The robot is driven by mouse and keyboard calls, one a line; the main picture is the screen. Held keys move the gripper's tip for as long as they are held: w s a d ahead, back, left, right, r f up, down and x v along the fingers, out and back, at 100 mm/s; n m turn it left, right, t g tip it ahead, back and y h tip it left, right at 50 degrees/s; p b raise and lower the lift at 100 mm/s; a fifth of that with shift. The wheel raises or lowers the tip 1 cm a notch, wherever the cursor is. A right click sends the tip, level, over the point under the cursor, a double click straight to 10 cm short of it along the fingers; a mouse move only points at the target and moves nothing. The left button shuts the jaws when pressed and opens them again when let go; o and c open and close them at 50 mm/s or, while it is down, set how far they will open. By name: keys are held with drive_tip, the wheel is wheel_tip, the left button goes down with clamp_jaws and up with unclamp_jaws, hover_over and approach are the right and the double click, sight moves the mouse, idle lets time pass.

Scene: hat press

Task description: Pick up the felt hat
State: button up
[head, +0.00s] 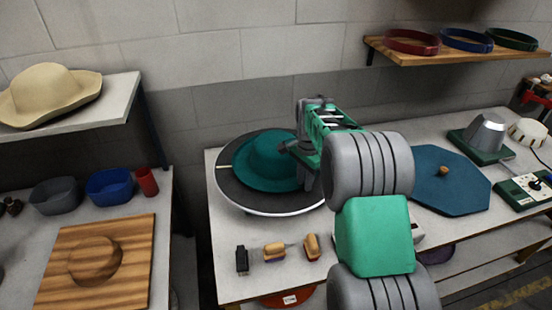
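A teal felt hat (262,162) with a rounded crown and wide brim sits on a round dark turntable with a pale rim (236,197). My gripper (287,150) is at the right side of the hat, close to the crown and over the brim. My arm hides the right part of the brim and of the turntable. The fingers are small and dark here, and I cannot tell whether they touch the hat or are apart.
A straw hat (48,92) lies on a shelf at left, above bowls and a wooden board (135,235). Small brushes (274,252) lie in front of the turntable. A blue octagonal board (455,195) and a metal press (484,135) stand at right. Hat bands (411,42) lie on the upper shelf.

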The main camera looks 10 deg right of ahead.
clamp_jaws()
drive_tip(key=shift+r, duration=0.1)
idle(0.4)
wheel_tip(320, 180, up, 10)
drive_tip(key=b, duration=0.2)
drive_tip(key=shift+c, duration=1.6)
unclamp_jaws()
clamp_jaws()
